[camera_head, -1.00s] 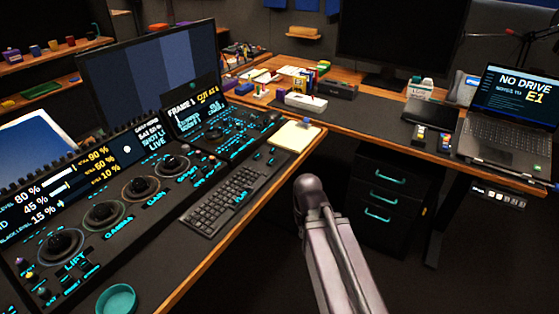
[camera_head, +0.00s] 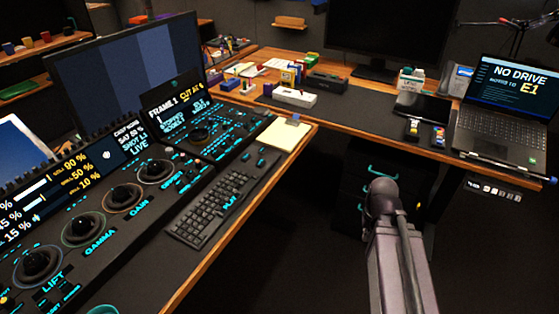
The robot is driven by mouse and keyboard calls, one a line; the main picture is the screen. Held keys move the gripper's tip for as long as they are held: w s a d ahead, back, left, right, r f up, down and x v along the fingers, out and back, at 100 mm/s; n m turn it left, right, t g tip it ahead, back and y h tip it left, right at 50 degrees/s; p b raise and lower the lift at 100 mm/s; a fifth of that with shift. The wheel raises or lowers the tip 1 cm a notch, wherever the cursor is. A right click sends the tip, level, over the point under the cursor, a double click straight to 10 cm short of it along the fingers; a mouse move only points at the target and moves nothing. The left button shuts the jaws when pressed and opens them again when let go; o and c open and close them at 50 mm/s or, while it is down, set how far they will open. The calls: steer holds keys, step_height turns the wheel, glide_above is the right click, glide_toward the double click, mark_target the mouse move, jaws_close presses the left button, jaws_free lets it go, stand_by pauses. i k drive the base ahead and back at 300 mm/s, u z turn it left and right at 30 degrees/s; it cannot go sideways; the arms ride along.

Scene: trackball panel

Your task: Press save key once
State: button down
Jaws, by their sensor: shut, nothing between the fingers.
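No key that I can read as the save key shows in the head view; the small key labels are too blurred. The trackball panel (camera_head: 75,252) runs along the left desk, with several dark trackballs and cyan-lit labels such as LIFT, GAMMA and GAIN. A dark keyboard (camera_head: 212,208) with a few cyan-lit keys lies in front of the panel. My grey arm link rises at lower right, over the floor, apart from the desk. My gripper is not seen.
A notepad (camera_head: 284,136) lies at the left desk's far corner. The back desk (camera_head: 340,113) holds boxes, a dark monitor (camera_head: 390,35) and a laptop (camera_head: 505,108) reading NO DRIVE. A drawer cabinet (camera_head: 352,198) stands under it. The floor between the desks is open.

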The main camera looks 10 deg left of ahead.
mark_target(261, 162)
steer(key=z, duration=0.2)
steer(key=k, duration=1.2)
steer(key=u, duration=0.75)
steer(key=i, duration=1)
steer(key=z, duration=0.05)
